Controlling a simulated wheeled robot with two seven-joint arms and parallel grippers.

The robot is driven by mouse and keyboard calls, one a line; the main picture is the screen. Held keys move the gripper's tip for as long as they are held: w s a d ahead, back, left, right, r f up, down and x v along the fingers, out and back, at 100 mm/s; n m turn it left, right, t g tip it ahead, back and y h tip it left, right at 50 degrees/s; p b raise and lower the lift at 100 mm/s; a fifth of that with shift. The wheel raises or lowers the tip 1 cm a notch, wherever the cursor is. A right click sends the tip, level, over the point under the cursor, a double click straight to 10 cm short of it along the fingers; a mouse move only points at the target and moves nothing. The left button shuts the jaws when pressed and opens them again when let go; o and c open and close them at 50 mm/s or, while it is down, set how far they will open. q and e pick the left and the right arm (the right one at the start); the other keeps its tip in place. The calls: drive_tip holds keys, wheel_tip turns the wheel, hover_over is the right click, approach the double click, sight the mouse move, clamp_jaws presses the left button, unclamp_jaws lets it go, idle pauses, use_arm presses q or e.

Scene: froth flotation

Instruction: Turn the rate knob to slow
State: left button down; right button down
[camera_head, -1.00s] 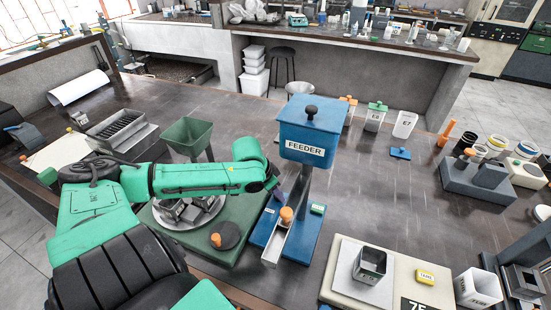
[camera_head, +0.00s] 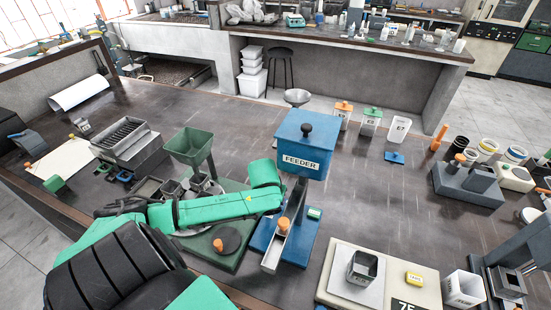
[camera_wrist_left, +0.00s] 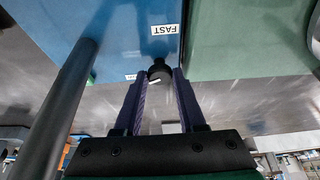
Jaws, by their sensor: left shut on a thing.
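The blue feeder (camera_head: 305,144) with its chute (camera_head: 274,250) stands mid-table on a blue base. In the left wrist view, the black rate knob (camera_wrist_left: 159,72) is on the feeder's blue face, by a white FAST label (camera_wrist_left: 165,30). A second white label (camera_wrist_left: 131,77) lies to the other side; its text is unreadable. The purple fingers of my left gripper (camera_wrist_left: 159,84) are shut on the knob, one on each side. A small white mark shows on the knob. In the head view my left arm reaches the feeder's left side and the fingertips are hidden.
A green machine base with an orange-knobbed dial (camera_head: 222,243) stands left of the feeder, below my forearm. A green funnel (camera_head: 190,146) is behind it. A scale (camera_head: 335,285) with a metal cup stands at front right.

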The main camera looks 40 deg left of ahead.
idle(0.3)
use_arm(q)
drive_tip(key=shift+c, duration=2.4)
unclamp_jaws()
drive_tip(key=shift+s, duration=0.1)
